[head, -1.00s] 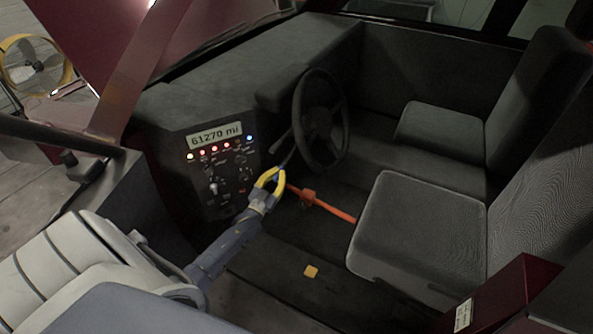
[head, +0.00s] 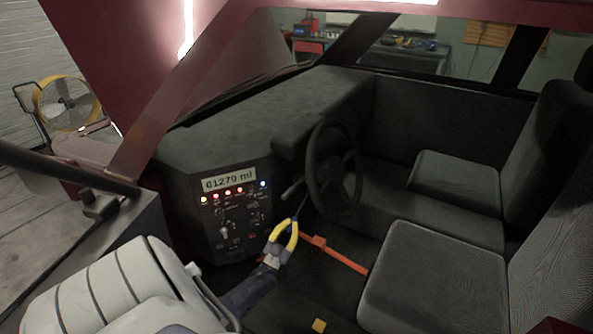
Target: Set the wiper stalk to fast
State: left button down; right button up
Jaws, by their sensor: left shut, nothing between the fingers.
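The dark wiper stalk (head: 292,190) appears to stick out to the left of the black steering wheel (head: 333,170), above my left gripper. It is small and dark, so its setting cannot be read. My left gripper (head: 291,223), with yellow fingers, points up towards the stalk from below. It is shut with nothing in it. A gap shows between its fingertips and the stalk in the picture; the depth between them is hard to tell. My right gripper is out of view.
The dash panel (head: 222,222) with a lit odometer, lamps and switches stands left of the gripper. An orange-red lever (head: 345,258) lies behind it on the right. Dark seats (head: 430,280) fill the right side. A yellow block (head: 319,326) is on the floor.

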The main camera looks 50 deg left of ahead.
pick_arm(q)
jog(key=c, duration=2.1)
grip_release()
jog(key=shift+d, duration=0.1)
jog(key=o, duration=0.8)
jog(key=v, duration=1.2)
